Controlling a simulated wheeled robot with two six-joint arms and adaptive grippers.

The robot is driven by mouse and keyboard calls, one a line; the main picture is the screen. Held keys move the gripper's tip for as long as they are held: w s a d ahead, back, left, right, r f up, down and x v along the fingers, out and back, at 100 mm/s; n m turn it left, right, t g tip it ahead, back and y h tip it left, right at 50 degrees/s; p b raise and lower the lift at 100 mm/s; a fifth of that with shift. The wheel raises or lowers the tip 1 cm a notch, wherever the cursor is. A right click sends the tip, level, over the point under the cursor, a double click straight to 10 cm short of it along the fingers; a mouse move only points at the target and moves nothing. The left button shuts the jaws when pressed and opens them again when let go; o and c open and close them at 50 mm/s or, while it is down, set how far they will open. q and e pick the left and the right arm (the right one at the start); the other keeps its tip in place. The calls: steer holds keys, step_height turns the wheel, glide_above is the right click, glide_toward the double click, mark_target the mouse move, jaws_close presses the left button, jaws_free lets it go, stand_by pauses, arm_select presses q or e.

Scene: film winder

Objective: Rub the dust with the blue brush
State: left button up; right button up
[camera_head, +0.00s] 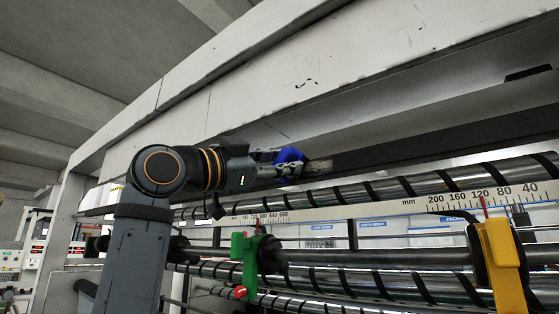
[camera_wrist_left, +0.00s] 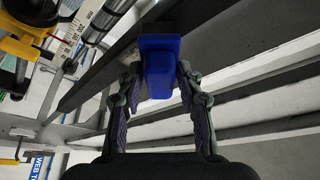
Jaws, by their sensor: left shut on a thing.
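The blue brush (camera_head: 290,157) is held by my left gripper (camera_head: 282,164), which is shut on its blue body. Its pale bristles (camera_head: 318,167) point right, close under the machine's white upper beam. I cannot tell whether they touch it. In the left wrist view, the blue brush (camera_wrist_left: 160,66) sits between the two fingers of my left gripper (camera_wrist_left: 160,85). Its bristles are hidden there. Small dark specks (camera_head: 305,83) show on the face of the white beam, above and right of the brush; I cannot tell if they are the dust. My right gripper is not in view.
Below the brush run striped rollers (camera_head: 400,185) and a millimetre scale (camera_head: 390,209). A green clamp (camera_head: 246,262) and a yellow clamp (camera_head: 502,265) stand on a bar in front. The white beam (camera_head: 270,60) overhangs the arm. A dark recess lies right of the brush.

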arm_select(q)
steer(key=shift+w+d+p, duration=0.35)
steer(key=shift+w+d, duration=0.05)
steer(key=shift+w, duration=0.2)
steer(key=shift+s, duration=0.1)
steer(key=s+d, duration=0.1)
steer(key=d, duration=0.1)
steer(key=s+d+b, duration=0.1)
steer(key=d, duration=0.1)
steer(key=s+d, duration=0.2)
steer(key=w+a, duration=0.2)
steer(key=a, duration=0.1)
steer(key=shift+w+a+p, duration=0.15)
steer(key=shift+p, duration=0.15)
stand_by(0.9)
